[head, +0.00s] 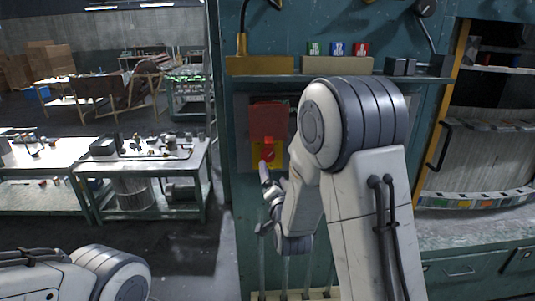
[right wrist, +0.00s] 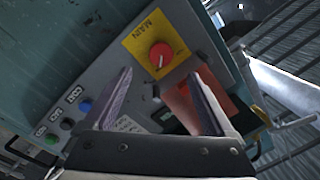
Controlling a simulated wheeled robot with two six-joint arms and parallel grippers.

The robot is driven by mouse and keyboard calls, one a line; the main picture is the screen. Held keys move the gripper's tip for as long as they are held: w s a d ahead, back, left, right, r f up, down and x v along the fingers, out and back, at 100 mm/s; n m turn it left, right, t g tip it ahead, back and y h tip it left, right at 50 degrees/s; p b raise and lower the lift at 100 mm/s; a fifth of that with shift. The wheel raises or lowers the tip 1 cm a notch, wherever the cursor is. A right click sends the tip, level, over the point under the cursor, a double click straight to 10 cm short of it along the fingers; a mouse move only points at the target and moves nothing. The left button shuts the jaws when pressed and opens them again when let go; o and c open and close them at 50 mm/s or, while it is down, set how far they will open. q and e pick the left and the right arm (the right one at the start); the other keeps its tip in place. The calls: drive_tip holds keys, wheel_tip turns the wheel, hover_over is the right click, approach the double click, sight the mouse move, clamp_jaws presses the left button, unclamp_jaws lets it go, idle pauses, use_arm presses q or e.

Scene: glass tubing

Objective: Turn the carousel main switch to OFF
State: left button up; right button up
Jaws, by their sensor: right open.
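The main switch is a red round knob (head: 268,152) on a yellow plate (head: 254,155) on the teal cabinet front. The right wrist view shows the knob (right wrist: 160,55) with a pale pointer mark, on the yellow plate (right wrist: 139,43) lettered MAIN. My right gripper (head: 265,190) is just below the knob in the head view. In the right wrist view its fingers (right wrist: 161,73) are open and empty, with the knob ahead between the tips, apparently not touched. My left arm shows at the lower left; its gripper is out of view.
A red panel (head: 268,118) sits above the knob. Blue (right wrist: 85,106), grey and green (right wrist: 51,139) buttons lie on the same grey panel. A shelf (head: 400,78) with small coloured boxes is above. Workbenches (head: 150,165) stand at the left, with open floor between.

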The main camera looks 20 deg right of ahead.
sight(268, 157)
drive_tip(key=w+p, duration=0.1)
drive_tip(key=w, duration=0.2)
drive_tip(key=w+d+p, duration=0.1)
drive_tip(key=w+p, duration=0.1)
drive_tip(key=w, duration=0.1)
drive_tip(key=w+p, duration=0.1)
drive_tip(key=w, duration=0.2)
drive_tip(key=shift+d+r, duration=0.15)
drive_tip(key=shift+d, duration=0.25)
drive_tip(key=shift+w+d+p, duration=0.1)
drive_tip(key=shift+w+p, duration=0.25)
drive_tip(key=shift+w, duration=0.15)
drive_tip(key=c, duration=1.4)
